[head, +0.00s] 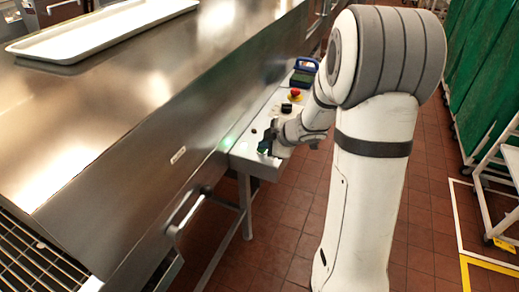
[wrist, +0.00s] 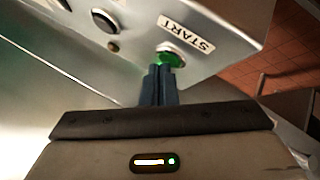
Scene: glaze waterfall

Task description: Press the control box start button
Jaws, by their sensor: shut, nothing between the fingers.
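The control box (head: 250,158) is a pale panel fixed beside the steel machine. In the wrist view its panel face (wrist: 215,25) carries a green start button (wrist: 172,56) under a label reading START (wrist: 187,36). My gripper (wrist: 161,72) is shut and empty, and its dark fingertips are right at the button's near edge, partly covering it. I cannot tell whether they touch or press it. In the head view my gripper (head: 267,146) is low over the near end of the control box, and the start button is hidden there.
A red button (head: 295,92) and a black knob (head: 286,108) sit farther along the box, with a blue-handled item (head: 303,74) beyond. A white tray (head: 100,28) lies on the steel machine (head: 130,110) at left. Tiled floor (head: 300,225) is open below.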

